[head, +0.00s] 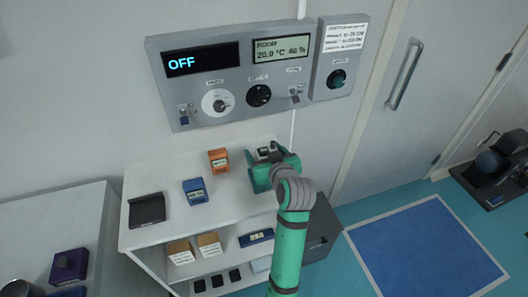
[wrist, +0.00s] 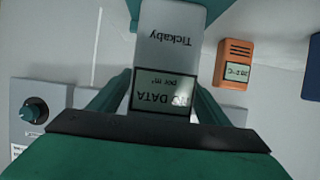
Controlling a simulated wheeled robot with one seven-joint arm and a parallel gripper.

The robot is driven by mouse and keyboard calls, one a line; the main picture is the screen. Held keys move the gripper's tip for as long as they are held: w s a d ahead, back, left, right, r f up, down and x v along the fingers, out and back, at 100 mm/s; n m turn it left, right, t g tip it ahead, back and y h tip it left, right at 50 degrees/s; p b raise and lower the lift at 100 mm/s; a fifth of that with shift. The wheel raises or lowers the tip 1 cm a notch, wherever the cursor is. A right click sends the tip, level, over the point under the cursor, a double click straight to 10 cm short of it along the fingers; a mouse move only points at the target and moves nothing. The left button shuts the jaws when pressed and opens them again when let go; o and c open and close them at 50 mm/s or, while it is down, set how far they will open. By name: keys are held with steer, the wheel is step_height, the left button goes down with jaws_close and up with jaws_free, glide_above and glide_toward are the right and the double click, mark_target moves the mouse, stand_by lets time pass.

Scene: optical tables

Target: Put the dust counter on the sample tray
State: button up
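The dust counter (wrist: 170,55) is a grey box marked "Tickaby", and its display reads "NO DATA per m³". In the wrist view it lies between the two green fingers of my gripper (wrist: 165,100), which press close on both its sides. In the head view my gripper (head: 270,168) is at the right end of the white shelf top and mostly hides the counter. I cannot tell whether the counter touches the shelf. A dark shallow tray (head: 147,211), seemingly the sample tray, lies at the left end of the shelf top, with nothing visible on it.
An orange meter (head: 218,160) and a blue meter (head: 195,191) stand on the white shelf unit (head: 165,180) between tray and gripper. A control panel (head: 235,75) is on the wall behind. A purple device (head: 69,265) sits on the left table.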

steer(key=shift+d, duration=0.1)
steer(key=shift+r, duration=0.2)
steer(key=v, duration=1.2)
steer(key=shift+f, duration=0.1)
